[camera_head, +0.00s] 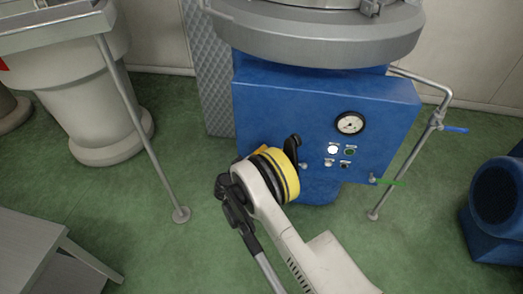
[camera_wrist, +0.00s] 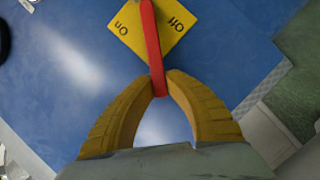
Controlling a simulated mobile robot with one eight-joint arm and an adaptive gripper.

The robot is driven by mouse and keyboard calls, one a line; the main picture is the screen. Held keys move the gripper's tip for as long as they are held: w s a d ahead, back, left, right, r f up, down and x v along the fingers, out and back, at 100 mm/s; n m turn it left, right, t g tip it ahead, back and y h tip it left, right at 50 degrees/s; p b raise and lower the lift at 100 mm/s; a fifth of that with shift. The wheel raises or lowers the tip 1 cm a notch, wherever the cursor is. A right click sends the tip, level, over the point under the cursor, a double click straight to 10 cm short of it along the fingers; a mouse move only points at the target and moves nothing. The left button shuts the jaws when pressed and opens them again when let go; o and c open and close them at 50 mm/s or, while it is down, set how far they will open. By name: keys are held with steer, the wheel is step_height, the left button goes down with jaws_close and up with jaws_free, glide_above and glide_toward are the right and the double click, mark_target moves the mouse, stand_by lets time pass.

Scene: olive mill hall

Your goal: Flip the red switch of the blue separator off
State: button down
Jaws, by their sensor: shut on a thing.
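The blue separator (camera_head: 285,115) stands in the middle of the head view, with a gauge and small buttons on its front. In the wrist view its blue panel (camera_wrist: 225,70) fills most of the picture. The red switch (camera_wrist: 152,40) is a long lever over a yellow plate (camera_wrist: 178,22) marked On and Off, both upside down here. The lever lies between the two words. My gripper (camera_wrist: 162,84) has its yellow fingertips closed on the lever's lower end. In the head view my arm hides the switch, and my gripper's fingers are not visible there.
A gauge (camera_head: 350,123) sits right of my arm on the panel. A pipe with a blue-handled valve (camera_head: 436,119) stands at the right. A blue machine (camera_head: 497,200) is at the far right, and a grey table (camera_head: 40,245) at the lower left.

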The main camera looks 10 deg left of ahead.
steer(key=c, duration=1.4)
jaws_free()
